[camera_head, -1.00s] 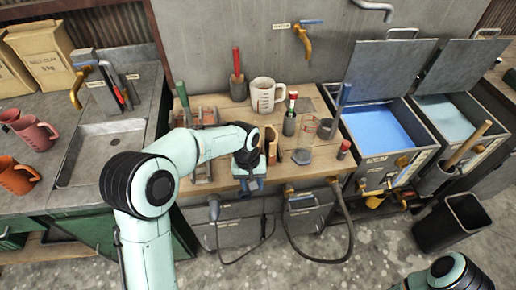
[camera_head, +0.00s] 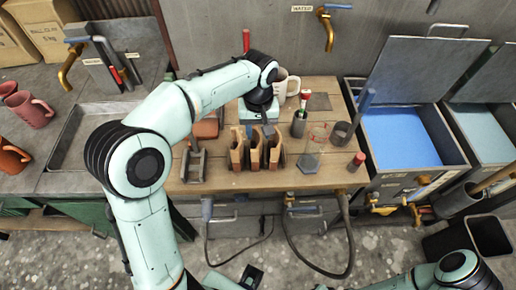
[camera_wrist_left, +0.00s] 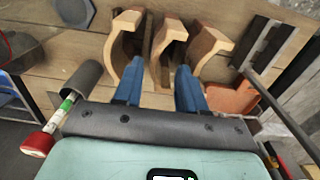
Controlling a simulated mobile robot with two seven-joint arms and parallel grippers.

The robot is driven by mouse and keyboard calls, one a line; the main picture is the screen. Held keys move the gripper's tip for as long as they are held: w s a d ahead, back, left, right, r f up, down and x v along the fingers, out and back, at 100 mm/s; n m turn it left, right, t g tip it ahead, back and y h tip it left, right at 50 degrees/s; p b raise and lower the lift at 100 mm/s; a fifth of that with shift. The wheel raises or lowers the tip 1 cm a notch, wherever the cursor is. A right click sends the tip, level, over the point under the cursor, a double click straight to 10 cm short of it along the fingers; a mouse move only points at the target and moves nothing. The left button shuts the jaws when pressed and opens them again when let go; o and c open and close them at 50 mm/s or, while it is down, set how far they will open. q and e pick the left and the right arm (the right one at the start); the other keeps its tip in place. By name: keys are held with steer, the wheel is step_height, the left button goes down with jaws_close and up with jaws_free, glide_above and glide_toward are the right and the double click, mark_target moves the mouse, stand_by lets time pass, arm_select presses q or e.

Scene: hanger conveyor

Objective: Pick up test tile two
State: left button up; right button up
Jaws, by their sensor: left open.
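Three tan, bent upright pieces that look like the test tiles stand in a row on the wooden bench: a left one (camera_head: 236,150), a middle one (camera_head: 254,152) and a right one (camera_head: 275,152). I cannot read any number on them. My left gripper (camera_wrist_left: 158,75) is open, pointing down behind the row. In the left wrist view its blue fingers straddle the lower part of the middle piece (camera_wrist_left: 168,35); contact cannot be told. In the head view the hand partly hides the fingers. My right arm shows at the lower right, its fingers out of sight.
Near the row are a grey hexagonal block (camera_head: 308,163), a dark cup with a red-tipped brush (camera_head: 299,122), a white mug (camera_head: 286,85) and an orange-brown block (camera_head: 206,128). An open bin of blue liquid (camera_head: 400,135) stands to the right.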

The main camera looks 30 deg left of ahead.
arm_select(q)
step_height(320, 180, down, 3)
steer(key=shift+w+r, duration=0.1)
steer(key=shift+w, duration=0.05)
steer(key=f, duration=0.5)
steer(key=shift+d+b, duration=0.25)
steer(key=shift+b, duration=0.05)
jaws_close()
